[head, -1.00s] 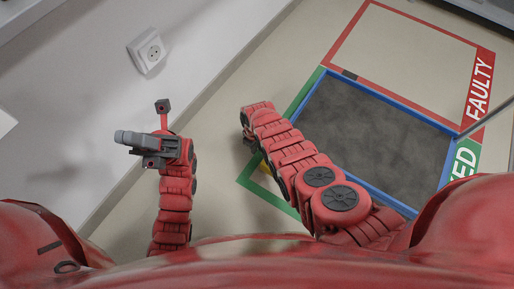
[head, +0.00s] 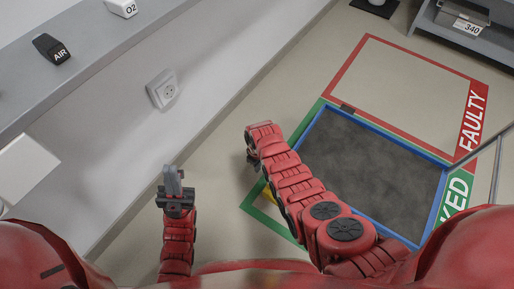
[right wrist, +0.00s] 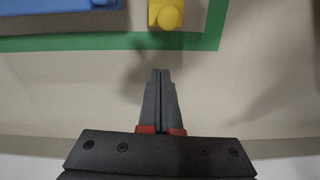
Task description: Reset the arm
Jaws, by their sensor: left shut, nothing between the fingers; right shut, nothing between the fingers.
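My left gripper (head: 173,172) is shut and empty at the left of the head view, in front of the white wall with its fingers pointing up in the picture. My right arm (head: 290,180) reaches up and left across the floor in the head view. Its gripper is mostly hidden behind the arm's end there. In the right wrist view my right gripper (right wrist: 160,75) is shut with nothing between its fingers, over bare floor. A yellow knob-like thing (right wrist: 166,14) lies ahead of the fingertips, apart from them.
A blue-rimmed dark tray (head: 395,147) lies within a green floor outline (head: 250,200). A red outline marked FAULTY (head: 472,120) lies beyond it. A grey rail (head: 75,65) with AIR and O2 blocks and a wall socket (head: 162,89) are at left. A shelf (head: 455,42) stands top right.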

